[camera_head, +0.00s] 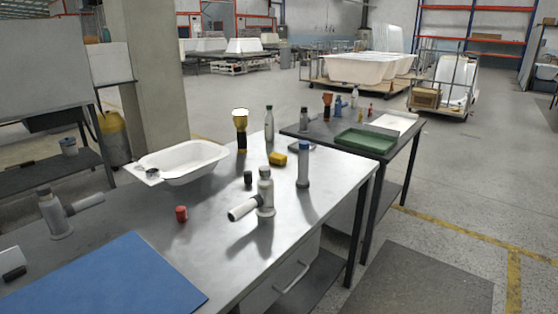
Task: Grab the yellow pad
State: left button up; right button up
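The yellow pad (278,159) is a small yellow block with a darker side. It lies on the grey metal workbench (215,225), towards its far right part. A grey bottle-like item (265,190) with a white cylinder stands nearer to me, and a blue-grey bottle (303,165) stands to the right of the pad. Neither of my grippers shows in the head view.
A yellow-and-black flashlight-like item (241,130) and a grey bottle (269,124) stand behind the pad. A white tub shell (183,161), dark small cylinder (248,178), red cap (181,213) and blue mat (105,280) share the bench. A second table holds a green tray (366,140).

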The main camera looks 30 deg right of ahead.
aim_at(277, 158)
jog(key=z, duration=0.9)
jog(key=k+j+u, duration=0.15)
jog(key=k, duration=1.05)
jog(key=u, duration=1.45)
jog(key=l+u, duration=0.1)
jog(key=u, duration=1.25)
jog(key=k+l, duration=0.15)
jog(key=l, duration=0.2)
jog(key=k+l, duration=0.1)
jog(key=l, duration=0.3)
jog(key=k+l, duration=0.15)
jog(key=l, duration=0.2)
jog(key=k+l, duration=0.15)
jog(key=l, duration=0.25)
jog(key=k+l, duration=0.15)
jog(key=l, duration=0.2)
jog(key=k+l, duration=0.1)
jog(key=l, duration=0.3)
jog(key=k+l, duration=0.15)
jog(key=l, duration=0.2)
jog(key=l+u, duration=0.05)
